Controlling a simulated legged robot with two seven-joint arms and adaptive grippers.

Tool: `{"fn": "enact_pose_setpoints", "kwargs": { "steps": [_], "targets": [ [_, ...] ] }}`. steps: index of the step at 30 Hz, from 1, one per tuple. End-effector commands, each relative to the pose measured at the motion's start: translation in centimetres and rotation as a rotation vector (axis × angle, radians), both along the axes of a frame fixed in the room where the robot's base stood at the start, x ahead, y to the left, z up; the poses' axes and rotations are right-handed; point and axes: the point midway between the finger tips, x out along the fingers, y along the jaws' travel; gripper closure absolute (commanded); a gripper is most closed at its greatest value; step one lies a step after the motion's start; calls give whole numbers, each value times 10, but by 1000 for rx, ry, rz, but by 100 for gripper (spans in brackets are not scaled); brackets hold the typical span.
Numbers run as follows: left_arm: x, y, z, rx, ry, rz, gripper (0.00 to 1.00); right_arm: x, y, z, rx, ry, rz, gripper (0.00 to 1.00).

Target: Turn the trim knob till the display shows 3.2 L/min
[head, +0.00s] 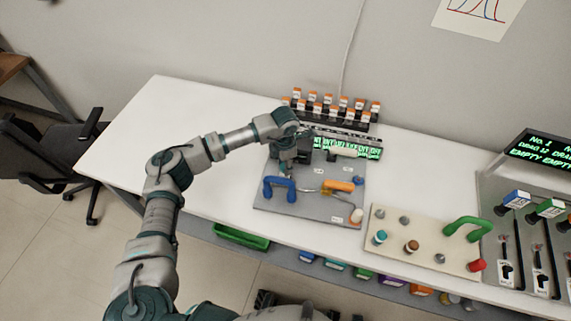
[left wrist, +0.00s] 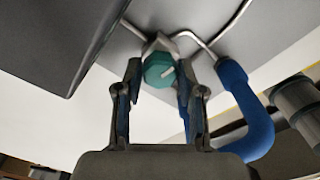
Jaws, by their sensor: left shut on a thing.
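The trim knob (left wrist: 158,70) is a teal faceted knob with a pale pointer line, seen in the left wrist view at a fitting with metal tubes. My left gripper (left wrist: 158,85) has its two fingers on either side of the knob and is shut on it. In the head view the left gripper (head: 287,160) reaches down over the grey panel (head: 315,205), and it hides the knob there. A display strip with green text (head: 347,148) stands at the panel's back; its reading is too small to make out. My right gripper is not in view.
A blue handle (head: 279,189) stands close by the left gripper; it also shows in the left wrist view (left wrist: 248,110). An orange handle (head: 338,186) is to its right. A rack of orange-capped vials (head: 330,105) is behind. A beige board (head: 425,240) sits right. The table's left is clear.

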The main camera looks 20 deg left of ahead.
Motion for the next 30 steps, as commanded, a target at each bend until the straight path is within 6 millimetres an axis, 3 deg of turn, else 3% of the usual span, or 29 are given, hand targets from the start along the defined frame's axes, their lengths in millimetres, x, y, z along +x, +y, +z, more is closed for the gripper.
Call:
{"fn": "enact_pose_setpoints", "kwargs": {
  "steps": [13,14,16,26,30],
  "targets": [
    [1,2,1,3,-2,-5,96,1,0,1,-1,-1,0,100],
    [1,2,1,3,-2,-5,54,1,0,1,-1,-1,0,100],
    [1,2,1,3,-2,-5,36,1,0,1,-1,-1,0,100],
    [0,1,2,1,-2,-7,36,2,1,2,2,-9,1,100],
    [1,0,18,0,-4,-7,36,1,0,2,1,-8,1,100]
  ]
}}
